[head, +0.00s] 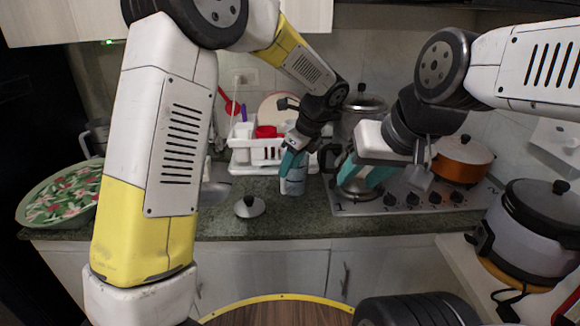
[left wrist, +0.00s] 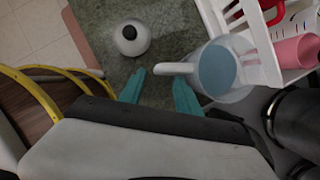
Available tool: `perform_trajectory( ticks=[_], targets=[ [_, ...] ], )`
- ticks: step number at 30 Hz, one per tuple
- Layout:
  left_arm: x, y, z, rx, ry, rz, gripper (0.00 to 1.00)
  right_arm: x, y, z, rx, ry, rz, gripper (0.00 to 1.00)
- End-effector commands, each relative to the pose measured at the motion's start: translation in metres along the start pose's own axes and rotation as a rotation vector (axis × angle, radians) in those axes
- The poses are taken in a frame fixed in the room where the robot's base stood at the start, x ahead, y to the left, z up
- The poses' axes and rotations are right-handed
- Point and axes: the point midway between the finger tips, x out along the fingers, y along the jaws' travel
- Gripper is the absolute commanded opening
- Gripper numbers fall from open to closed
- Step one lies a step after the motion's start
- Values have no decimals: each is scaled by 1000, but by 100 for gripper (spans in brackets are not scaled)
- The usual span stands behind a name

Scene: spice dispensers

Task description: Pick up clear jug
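The clear jug (head: 292,186) stands on the counter in front of the dish rack, partly hidden by my left gripper (head: 291,163). In the left wrist view the jug (left wrist: 225,80) has a bluish round top and a pale handle pointing left. There my left gripper (left wrist: 158,90) is open, its teal fingers apart. The handle end lies at the gap between the fingertips, closer to the right finger; whether they touch cannot be told. My right gripper (head: 362,180) hangs over the stove's left side with its teal fingers apart and nothing seen between them.
A white dish rack (head: 262,153) with red items stands behind the jug. A stove (head: 420,196) with an orange pot (head: 462,157) is to the right. A leaf-patterned tray (head: 62,194) is far left.

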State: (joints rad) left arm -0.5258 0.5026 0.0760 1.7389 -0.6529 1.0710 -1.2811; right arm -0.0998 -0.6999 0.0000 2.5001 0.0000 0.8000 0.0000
Motion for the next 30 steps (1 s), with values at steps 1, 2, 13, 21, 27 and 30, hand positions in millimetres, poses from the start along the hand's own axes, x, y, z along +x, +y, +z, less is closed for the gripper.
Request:
perform_trajectory(
  ticks=[1,2,13,21,27,30],
  targets=[
    [5,0,0,0,0,1,40,0,0,0,0,0,0,40],
    [7,0,0,0,0,1,40,0,0,0,0,0,0,40],
    [50,4,2,1,1,2,40,0,0,0,0,0,0,40],
    [62,4,2,-1,1,0,40,0,0,0,0,0,0,40],
    [62,4,2,-1,1,-1,20,0,0,0,0,0,0,40],
    [62,4,2,-1,1,-1,0,0,0,0,0,0,0,40]
  ],
)
